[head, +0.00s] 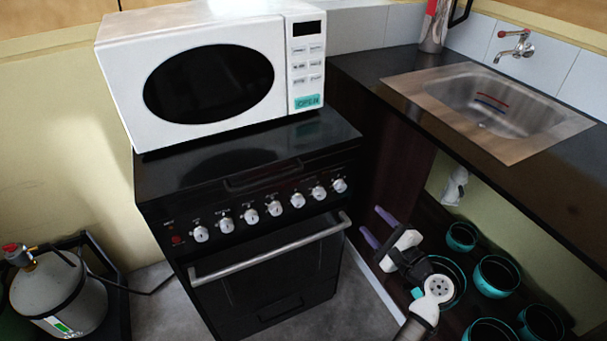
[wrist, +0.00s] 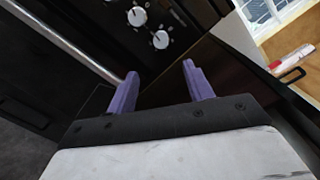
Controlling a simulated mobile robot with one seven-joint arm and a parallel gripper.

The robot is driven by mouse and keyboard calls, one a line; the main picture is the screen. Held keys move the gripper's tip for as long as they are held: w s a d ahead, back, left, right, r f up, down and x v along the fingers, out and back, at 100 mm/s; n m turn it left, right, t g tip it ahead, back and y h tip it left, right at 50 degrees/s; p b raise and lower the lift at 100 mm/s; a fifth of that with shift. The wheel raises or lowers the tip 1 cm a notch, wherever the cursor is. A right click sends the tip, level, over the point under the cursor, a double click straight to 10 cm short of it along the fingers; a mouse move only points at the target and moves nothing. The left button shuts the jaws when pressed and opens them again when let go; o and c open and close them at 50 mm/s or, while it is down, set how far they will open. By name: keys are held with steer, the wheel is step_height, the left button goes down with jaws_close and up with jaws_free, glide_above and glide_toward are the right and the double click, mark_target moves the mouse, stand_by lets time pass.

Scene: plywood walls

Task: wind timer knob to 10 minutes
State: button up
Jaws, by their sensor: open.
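A black stove (head: 250,175) in the head view has a row of several silver knobs on its front panel (head: 310,178). I cannot tell which one is the timer knob; the labels are too small to read. The rightmost knob (head: 339,185) also shows in the wrist view (wrist: 160,39), with a second knob (wrist: 137,16) to its left. My gripper (head: 374,224) is open and empty, its purple fingers apart. It is right of the stove front, lower in the picture than the knobs, touching none. In the wrist view the fingertips (wrist: 161,72) lie below the knobs.
The oven handle bar (head: 270,250) runs below the knobs. A white microwave (head: 210,75) stands on the stove. A counter with a sink (head: 545,140) is at right, with several teal-rimmed pots (head: 497,275) beneath. A gas cylinder (head: 60,290) stands at left.

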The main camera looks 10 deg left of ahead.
mark_target(342, 189)
steer(key=shift+m, duration=0.4)
steer(key=p+x, duration=0.1)
steer(key=x, duration=0.3)
steer(key=p+x, duration=0.1)
steer(key=x, duration=0.8)
steer(key=shift+w+a+r+p, duration=0.1)
steer(key=shift+r+p, duration=0.15)
steer(key=shift+p, duration=0.15)
steer(key=c, duration=1)
steer(key=o, duration=1)
